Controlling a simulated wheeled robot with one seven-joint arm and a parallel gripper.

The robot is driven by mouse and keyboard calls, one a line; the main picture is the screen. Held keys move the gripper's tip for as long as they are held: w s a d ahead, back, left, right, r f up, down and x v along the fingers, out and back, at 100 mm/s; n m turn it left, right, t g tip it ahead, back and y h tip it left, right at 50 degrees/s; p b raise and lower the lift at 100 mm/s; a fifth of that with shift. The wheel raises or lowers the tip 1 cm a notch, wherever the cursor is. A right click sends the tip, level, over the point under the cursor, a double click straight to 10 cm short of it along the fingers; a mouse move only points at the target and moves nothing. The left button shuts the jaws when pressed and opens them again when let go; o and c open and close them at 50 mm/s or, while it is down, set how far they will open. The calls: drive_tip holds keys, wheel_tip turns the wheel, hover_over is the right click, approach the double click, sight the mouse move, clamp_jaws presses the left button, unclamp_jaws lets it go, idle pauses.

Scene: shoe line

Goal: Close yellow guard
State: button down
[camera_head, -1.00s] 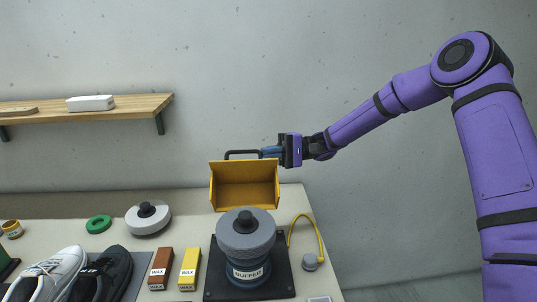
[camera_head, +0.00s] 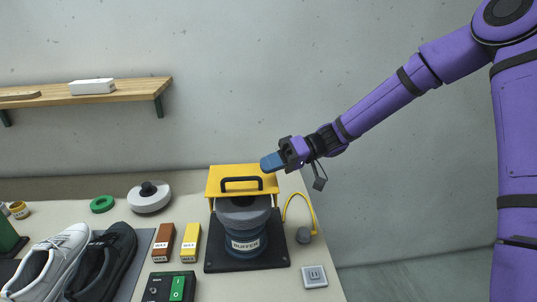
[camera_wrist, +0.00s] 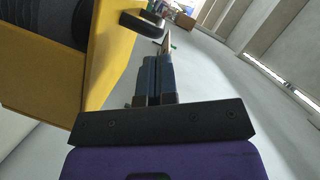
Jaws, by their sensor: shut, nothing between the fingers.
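The yellow guard (camera_head: 226,170) is swung down over the top of the grey and blue buffer (camera_head: 245,243), with its black handle (camera_head: 241,179) facing the front. Its front lip reaches partway over the grey wheel (camera_head: 243,208). My gripper (camera_head: 268,163) is shut and empty, its blue fingers at the guard's upper right edge; I cannot tell if they touch it. In the wrist view the shut fingers (camera_wrist: 157,75) point past the guard's yellow face (camera_wrist: 112,50), with the dark handle (camera_wrist: 142,24) beyond.
A yellow cable (camera_head: 300,197) and grey plug lie right of the buffer, near a socket plate (camera_head: 314,277). Brown and yellow wax blocks (camera_head: 190,242), a switch box (camera_head: 170,287) and shoes (camera_head: 106,262) are left. The wall is behind.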

drive_tip(key=shift+s+f, duration=0.65)
drive_tip(key=shift+s, duration=0.2)
